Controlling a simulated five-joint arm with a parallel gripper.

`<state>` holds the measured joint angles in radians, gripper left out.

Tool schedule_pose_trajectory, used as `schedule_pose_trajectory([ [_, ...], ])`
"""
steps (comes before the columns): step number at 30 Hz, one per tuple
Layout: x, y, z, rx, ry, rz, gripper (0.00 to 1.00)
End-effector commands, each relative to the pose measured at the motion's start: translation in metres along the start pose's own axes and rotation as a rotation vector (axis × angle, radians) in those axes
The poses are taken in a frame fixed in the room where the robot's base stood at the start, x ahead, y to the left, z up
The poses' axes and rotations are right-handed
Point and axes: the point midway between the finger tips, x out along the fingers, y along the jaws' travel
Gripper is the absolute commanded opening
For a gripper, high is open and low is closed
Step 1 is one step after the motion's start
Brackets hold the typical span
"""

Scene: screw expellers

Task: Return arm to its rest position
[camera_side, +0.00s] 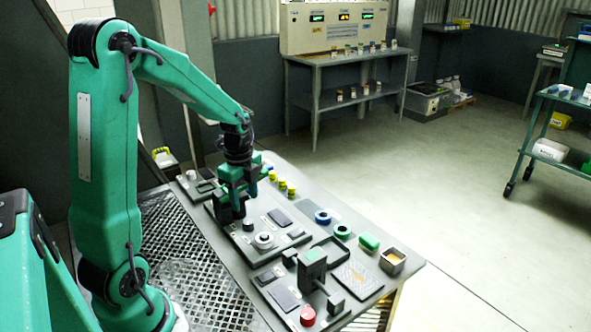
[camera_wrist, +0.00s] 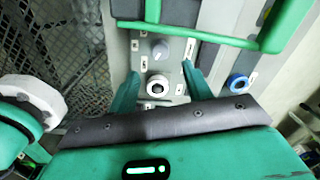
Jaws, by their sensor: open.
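My green arm is raised and bent over the workbench in the side view. My gripper (camera_side: 239,190) points down over the far left part of the grey control panel (camera_side: 238,236). In the wrist view, my gripper (camera_wrist: 160,88) shows two teal fingers spread apart with nothing held between them. A round white dial (camera_wrist: 157,86) on the panel appears between the fingers, and a grey knob (camera_wrist: 160,52) is beyond it. The exact height of the fingertips above the panel cannot be told.
Perforated grating (camera_side: 170,230) lies beside my base. Open floor is to the right.

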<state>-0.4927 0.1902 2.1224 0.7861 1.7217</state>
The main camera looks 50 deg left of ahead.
Motion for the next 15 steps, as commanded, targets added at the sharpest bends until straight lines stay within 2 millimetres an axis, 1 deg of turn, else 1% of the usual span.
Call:
schedule_pose_trajectory([
  [8, -0.003, 0.001, -0.002, -0.01, -0.001, -0.006, 0.5],
  [11, -0.009, 0.002, -0.007, -0.037, -0.001, -0.018, 0.5],
  [15, -0.024, 0.007, -0.019, -0.112, 0.0, -0.047, 0.5],
])
